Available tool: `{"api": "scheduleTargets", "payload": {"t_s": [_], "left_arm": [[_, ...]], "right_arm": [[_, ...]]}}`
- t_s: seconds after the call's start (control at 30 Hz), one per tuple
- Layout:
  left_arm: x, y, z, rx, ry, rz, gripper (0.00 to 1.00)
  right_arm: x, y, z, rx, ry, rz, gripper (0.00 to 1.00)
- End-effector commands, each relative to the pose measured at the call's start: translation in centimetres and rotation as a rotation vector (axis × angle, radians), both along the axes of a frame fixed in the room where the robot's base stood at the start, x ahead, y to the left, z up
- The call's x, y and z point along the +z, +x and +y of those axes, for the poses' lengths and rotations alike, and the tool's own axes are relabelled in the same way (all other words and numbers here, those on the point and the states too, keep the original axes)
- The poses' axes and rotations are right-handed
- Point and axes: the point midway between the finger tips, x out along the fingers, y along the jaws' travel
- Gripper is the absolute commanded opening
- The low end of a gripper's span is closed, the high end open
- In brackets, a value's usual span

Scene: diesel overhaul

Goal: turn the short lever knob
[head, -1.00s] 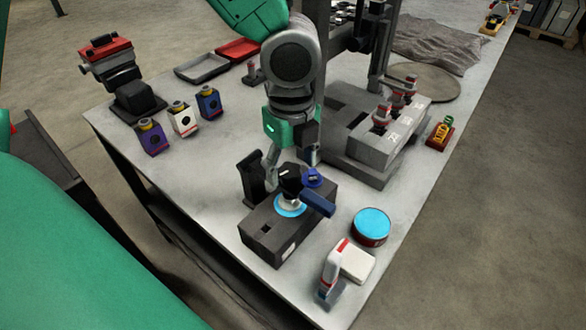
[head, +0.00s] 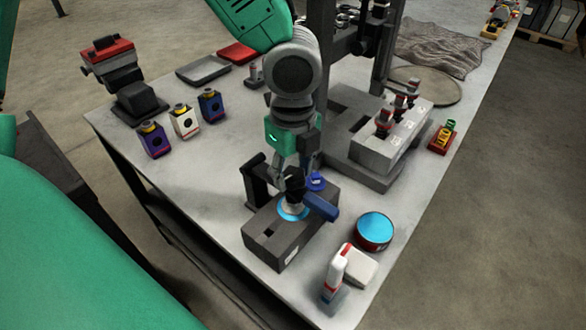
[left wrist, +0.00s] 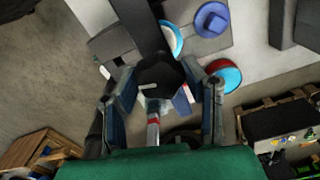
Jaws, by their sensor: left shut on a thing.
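A dark grey box (head: 276,252) stands near the front of the bench. On top is a pale hub with a light blue ring (head: 291,214), also partly visible in the left wrist view (left wrist: 178,40). My left gripper (head: 295,179) comes down from above and is shut on the black knob. In the left wrist view the knob (left wrist: 160,76) lies between the two fingers. The fingers partly hide it in the head view. My right gripper is out of view.
A blue-topped tin (head: 374,229), a white and red bottle (head: 336,272) and a white block (head: 360,268) stand in front right. A black upright bracket (head: 257,186) is left. The bench's left front is clear.

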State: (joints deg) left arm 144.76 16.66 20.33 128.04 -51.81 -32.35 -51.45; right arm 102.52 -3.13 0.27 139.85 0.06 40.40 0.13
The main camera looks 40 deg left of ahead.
Motion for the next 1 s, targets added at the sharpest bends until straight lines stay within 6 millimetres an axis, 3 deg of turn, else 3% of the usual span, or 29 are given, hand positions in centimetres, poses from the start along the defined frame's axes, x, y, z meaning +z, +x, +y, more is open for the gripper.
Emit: {"api": "scheduleTargets", "payload": {"t_s": [1.0], "left_arm": [[0.2, 0.2, -0.1, 0.89, -0.002, -0.005, 0.09]], "right_arm": [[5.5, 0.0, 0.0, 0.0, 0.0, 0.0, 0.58]]}}
